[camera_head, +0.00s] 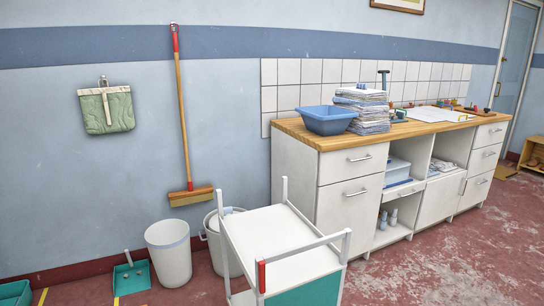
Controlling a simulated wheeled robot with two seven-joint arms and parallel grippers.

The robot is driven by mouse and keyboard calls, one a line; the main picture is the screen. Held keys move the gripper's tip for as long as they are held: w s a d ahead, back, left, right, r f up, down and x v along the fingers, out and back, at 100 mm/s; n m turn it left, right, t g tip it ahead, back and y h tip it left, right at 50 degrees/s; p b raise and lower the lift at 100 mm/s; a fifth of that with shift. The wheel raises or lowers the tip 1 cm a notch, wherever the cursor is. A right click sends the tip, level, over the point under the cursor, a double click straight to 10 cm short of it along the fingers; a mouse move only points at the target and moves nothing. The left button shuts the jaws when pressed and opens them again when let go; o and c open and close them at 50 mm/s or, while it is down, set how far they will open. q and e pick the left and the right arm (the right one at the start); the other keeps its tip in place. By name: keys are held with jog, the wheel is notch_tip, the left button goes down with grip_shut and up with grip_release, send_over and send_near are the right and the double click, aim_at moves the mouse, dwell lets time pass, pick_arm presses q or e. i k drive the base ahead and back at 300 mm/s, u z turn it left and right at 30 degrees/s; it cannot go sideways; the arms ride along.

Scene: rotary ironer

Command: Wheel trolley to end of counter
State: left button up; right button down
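The trolley (275,232) stands at the bottom centre of the head view. It has a white top, white rails, a teal front panel (308,292) and a red sleeve (262,276) on a near upright. Its top is empty, and its lower part is cut off by the picture's bottom edge. The counter (292,172) has white cabinets under a wooden top and runs along the wall to the right. Its near left end is just behind the trolley; I cannot tell whether they touch. Neither of my grippers is in view.
A white bin (169,254) and a bucket (213,244) stand left of the trolley by the wall. A blue basin (327,120) sits on the counter. Red floor (440,262) at right is clear.

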aim_at(304, 267)
jog(key=k, duration=0.5)
jog(key=z, duration=0.1)
jog(key=i, duration=1.5)
jog(key=z, duration=0.2)
